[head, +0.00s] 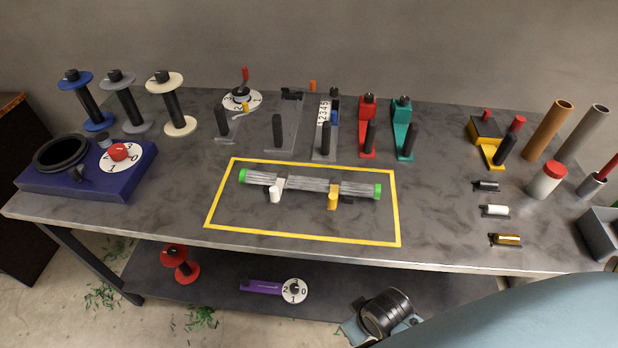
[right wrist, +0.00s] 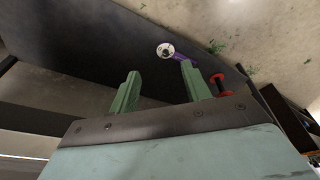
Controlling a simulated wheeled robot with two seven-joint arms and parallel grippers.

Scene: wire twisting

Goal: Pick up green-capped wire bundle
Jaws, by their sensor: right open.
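The green-capped wire bundle (head: 312,184) lies lengthwise inside a yellow rectangle (head: 300,237) marked on the grey table. It is a bundle of grey wires with a bright green cap at each end. A white support (head: 275,194) and a yellow support (head: 333,200) stand along its front side. My right gripper (right wrist: 160,70) shows in the right wrist view with its two green fingers apart and nothing between them. The bundle is not in that view. My left gripper is not in view.
A purple box with a black pot (head: 60,152) and several spools stand at the left. Red and teal clamp-like tools (head: 403,115) line the back. Tubes (head: 549,130) and a red-capped white jar (head: 546,181) stand at the right. The table is clear between the bundle and its front edge.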

